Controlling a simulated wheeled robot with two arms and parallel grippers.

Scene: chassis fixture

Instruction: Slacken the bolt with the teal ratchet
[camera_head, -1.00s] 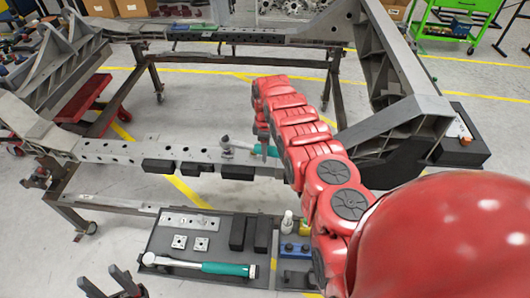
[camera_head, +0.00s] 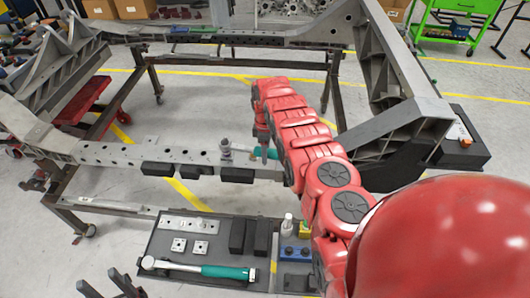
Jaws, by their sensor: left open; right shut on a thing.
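A teal-handled ratchet (camera_head: 272,153) lies across the near beam of the frame, partly hidden by my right arm. Its grey head sits at a bolt position (camera_head: 226,149) on the beam; the bolt itself is too small to make out. My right gripper (camera_head: 266,150) is shut on the ratchet's handle, its fingers mostly hidden. A second tool with a teal handle (camera_head: 228,272) and silver shaft lies on the tray (camera_head: 170,247). My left gripper (camera_head: 116,287) is open and empty at the bottom left, apart from the tray.
The near beam (camera_head: 120,153) has a row of holes and black blocks (camera_head: 237,175) on its front. The tray also holds a slotted plate, square plates, black blocks, a white bottle (camera_head: 287,223) and a blue block. Grey frame members (camera_head: 400,125) stand at right.

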